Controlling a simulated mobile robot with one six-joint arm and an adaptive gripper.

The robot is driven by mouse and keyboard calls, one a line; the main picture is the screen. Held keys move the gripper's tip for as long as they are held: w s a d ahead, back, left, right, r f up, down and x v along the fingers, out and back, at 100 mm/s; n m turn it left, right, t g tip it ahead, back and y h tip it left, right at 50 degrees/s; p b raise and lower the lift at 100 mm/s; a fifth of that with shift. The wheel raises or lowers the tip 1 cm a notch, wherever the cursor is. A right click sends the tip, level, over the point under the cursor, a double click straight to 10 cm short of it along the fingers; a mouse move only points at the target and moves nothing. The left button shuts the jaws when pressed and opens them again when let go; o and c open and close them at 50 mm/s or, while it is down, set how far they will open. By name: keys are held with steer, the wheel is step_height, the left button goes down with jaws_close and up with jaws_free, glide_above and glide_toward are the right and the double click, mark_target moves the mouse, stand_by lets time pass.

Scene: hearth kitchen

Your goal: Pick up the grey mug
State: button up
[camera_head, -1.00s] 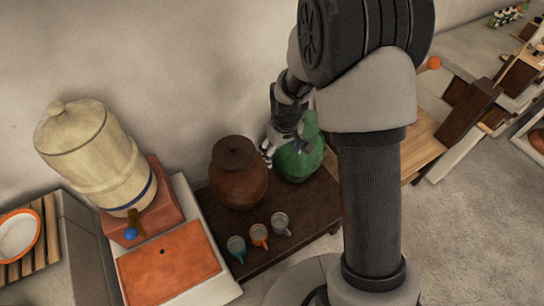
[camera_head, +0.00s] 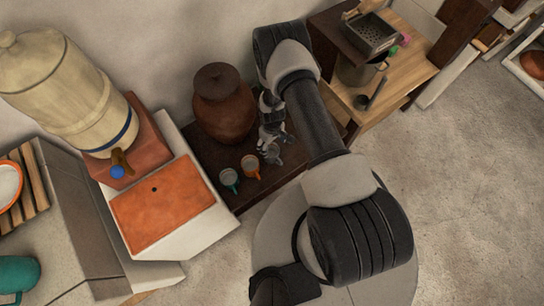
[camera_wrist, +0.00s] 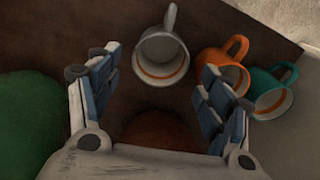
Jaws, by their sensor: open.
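The grey mug (camera_wrist: 161,57) stands on the dark wooden table, ahead of and between my open fingers in the wrist view. Its handle points to the top of that view. In the head view the grey mug (camera_head: 272,153) is partly hidden by my gripper (camera_head: 268,138), which is just above and behind it. In the wrist view my gripper (camera_wrist: 156,95) is open with nothing between its pads. I cannot tell if a finger touches the mug.
An orange mug (camera_wrist: 222,68) and a teal mug (camera_wrist: 270,92) stand in a row beside the grey mug. A brown lidded jar (camera_head: 222,105) stands behind them. A green jar (camera_wrist: 25,110) is at the left in the wrist view. An orange-topped counter (camera_head: 165,203) adjoins the table.

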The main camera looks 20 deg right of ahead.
steer(key=b, duration=0.2)
glide_above(272, 155)
steer(key=s, duration=0.1)
steer(key=f, duration=0.5)
steer(key=shift+a+f, duration=0.2)
steer(key=shift+f, duration=0.1)
steer(key=f+b, duration=0.2)
steer(key=f, duration=0.3)
steer(key=shift+s+f, duration=0.1)
steer(key=shift+s, duration=0.1)
steer(key=c, duration=0.9)
